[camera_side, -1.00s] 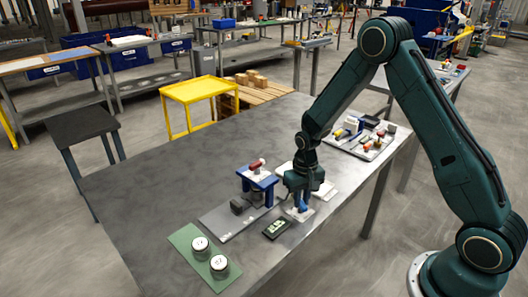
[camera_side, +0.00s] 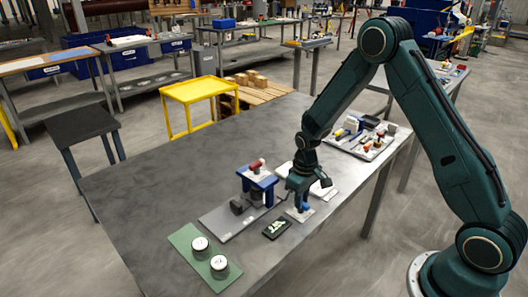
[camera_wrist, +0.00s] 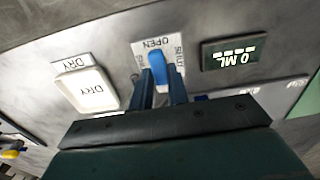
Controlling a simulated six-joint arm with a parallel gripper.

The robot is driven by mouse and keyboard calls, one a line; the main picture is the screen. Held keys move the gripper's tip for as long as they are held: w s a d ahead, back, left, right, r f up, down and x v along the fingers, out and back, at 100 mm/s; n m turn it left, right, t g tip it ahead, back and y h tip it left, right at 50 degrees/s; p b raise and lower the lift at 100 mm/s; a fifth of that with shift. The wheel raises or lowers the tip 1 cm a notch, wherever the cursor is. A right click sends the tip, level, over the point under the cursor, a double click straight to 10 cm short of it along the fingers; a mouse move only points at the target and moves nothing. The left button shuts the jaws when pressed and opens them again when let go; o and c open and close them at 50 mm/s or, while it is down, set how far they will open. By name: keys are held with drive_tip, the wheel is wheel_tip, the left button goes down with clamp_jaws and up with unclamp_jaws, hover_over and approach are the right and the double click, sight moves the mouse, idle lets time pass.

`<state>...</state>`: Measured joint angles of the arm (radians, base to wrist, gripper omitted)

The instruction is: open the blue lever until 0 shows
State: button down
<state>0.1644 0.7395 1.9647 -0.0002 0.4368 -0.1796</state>
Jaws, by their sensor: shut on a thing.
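The blue lever (camera_wrist: 158,68) stands on a white label plate (camera_wrist: 143,47) marked OPEN, with other lettering partly hidden. My gripper (camera_wrist: 163,80) is shut on the lever, with one dark finger on each side of it. In the side view my gripper (camera_side: 301,200) reaches down over the lever's white plate (camera_side: 307,216).
A blue press frame (camera_side: 258,178) with a red-tipped handle stands left of my gripper on a grey plate (camera_side: 222,226). A white DRY tray (camera_wrist: 88,88) lies left of the lever. Two jars (camera_side: 219,266) sit on a green mat (camera_side: 183,240). The table's left part is clear.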

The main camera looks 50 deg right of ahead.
drive_tip(key=c, duration=1.4)
unclamp_jaws()
drive_tip(key=shift+o, duration=0.2)
drive_tip(key=shift+r, duration=0.1)
wheel_tip(320, 180, up, 14)
drive_tip(key=shift+f, duration=0.2)
